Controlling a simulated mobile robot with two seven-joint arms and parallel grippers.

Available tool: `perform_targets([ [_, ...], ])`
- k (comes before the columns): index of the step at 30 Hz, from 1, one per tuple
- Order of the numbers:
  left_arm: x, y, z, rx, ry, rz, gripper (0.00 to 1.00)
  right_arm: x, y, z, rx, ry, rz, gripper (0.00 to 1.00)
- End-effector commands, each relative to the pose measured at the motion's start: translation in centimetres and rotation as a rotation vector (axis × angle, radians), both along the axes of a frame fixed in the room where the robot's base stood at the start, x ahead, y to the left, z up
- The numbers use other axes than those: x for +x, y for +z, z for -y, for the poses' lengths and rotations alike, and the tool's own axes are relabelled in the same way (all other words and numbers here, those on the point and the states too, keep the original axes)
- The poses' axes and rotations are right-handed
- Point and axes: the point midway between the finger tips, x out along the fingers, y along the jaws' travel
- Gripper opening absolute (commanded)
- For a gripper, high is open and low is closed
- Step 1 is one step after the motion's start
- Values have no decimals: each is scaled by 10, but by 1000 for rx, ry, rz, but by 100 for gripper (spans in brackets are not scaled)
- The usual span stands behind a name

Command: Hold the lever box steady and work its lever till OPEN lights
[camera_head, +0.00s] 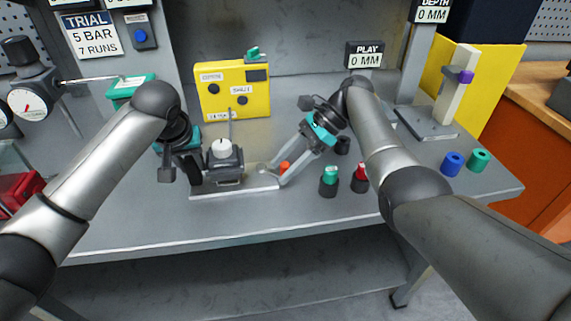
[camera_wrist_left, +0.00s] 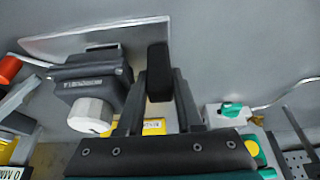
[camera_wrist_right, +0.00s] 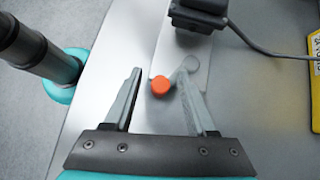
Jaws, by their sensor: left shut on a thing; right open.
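The lever box (camera_head: 225,162) is dark grey with a white knob (camera_head: 222,148) on top and sits on a pale plate (camera_head: 235,190). My left gripper (camera_wrist_left: 160,75) is shut on a black upright block (camera_wrist_left: 158,70) beside the box; the box also shows in the left wrist view (camera_wrist_left: 88,78). An orange cap (camera_wrist_right: 160,85), apparently the lever's end, is at the plate's right end. My right gripper (camera_wrist_right: 162,75) is open around the cap, its fingers on either side, apart from it. A yellow panel (camera_head: 258,105) behind carries OPEN and SHUT labels; its lamps look dark.
Teal-topped (camera_head: 329,180) and red-topped (camera_head: 360,178) pieces stand right of my right gripper. A thin cable runs from the box to the panel. The bench front is clear.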

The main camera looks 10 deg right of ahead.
Motion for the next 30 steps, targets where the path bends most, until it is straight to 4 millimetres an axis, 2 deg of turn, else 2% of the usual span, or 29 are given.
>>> perform_targets([
  [1,-4,-7,0,3,-1,-19,0,0,0,0,0,1,1,57],
  [7,-4,-7,0,3,-1,-18,0,3,14,14,-1,-2,2,57],
  [18,-4,-7,0,2,0,-18,0,11,70,68,0,-3,3,57],
  [24,-4,-7,1,1,-1,-17,0,13,83,81,1,-1,1,57],
  [30,-4,-7,1,1,-1,-17,0,13,86,84,0,0,1,57],
])
